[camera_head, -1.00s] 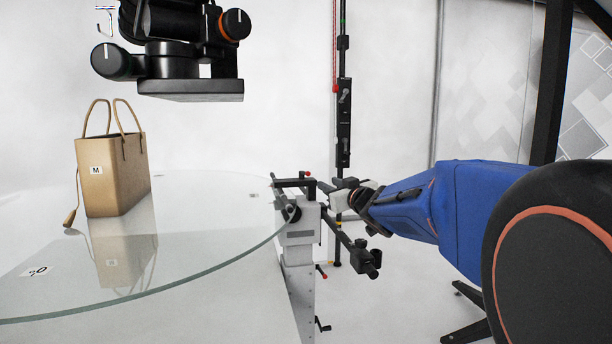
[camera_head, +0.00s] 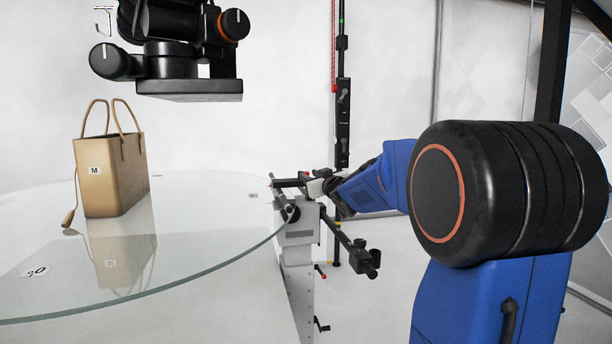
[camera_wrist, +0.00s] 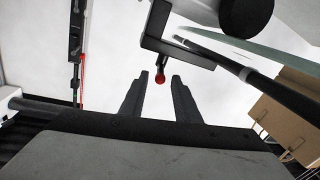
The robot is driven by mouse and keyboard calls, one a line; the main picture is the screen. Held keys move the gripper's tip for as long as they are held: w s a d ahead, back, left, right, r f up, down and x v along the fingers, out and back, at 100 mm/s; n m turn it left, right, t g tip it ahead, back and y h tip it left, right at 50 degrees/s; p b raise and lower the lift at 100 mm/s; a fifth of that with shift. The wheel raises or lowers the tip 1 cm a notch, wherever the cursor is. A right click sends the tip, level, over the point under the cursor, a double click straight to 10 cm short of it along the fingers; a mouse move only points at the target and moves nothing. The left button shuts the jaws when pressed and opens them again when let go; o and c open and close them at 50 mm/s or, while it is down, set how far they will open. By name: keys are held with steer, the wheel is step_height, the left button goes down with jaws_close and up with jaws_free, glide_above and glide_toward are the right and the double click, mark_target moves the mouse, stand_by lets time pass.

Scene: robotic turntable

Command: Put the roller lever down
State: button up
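The roller lever (camera_head: 291,183) is a black bracket at the rim of the glass turntable, on top of a grey stand. Its short arm ends in a red knob (camera_wrist: 160,77). In the wrist view the arm slants down from the upper middle. My gripper (camera_wrist: 158,84) is open, with one finger on each side of the red knob's line. The knob shows near the fingertips, with no visible contact; I cannot tell its exact depth. In the camera_head view my gripper (camera_head: 318,181) is small and partly hidden by my arm, just right of the bracket.
The glass turntable (camera_head: 200,270) carries a tan handbag (camera_head: 110,180) at left. The grey stand (camera_head: 297,270) has a black side arm (camera_head: 362,258) at its right. A black pole (camera_head: 343,110) stands behind. A black camera rig (camera_head: 185,50) hangs above the glass.

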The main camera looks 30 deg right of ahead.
mark_target(308, 174)
steer(key=shift+w+d, duration=0.2)
steer(key=shift+w, duration=1.85)
jaws_close()
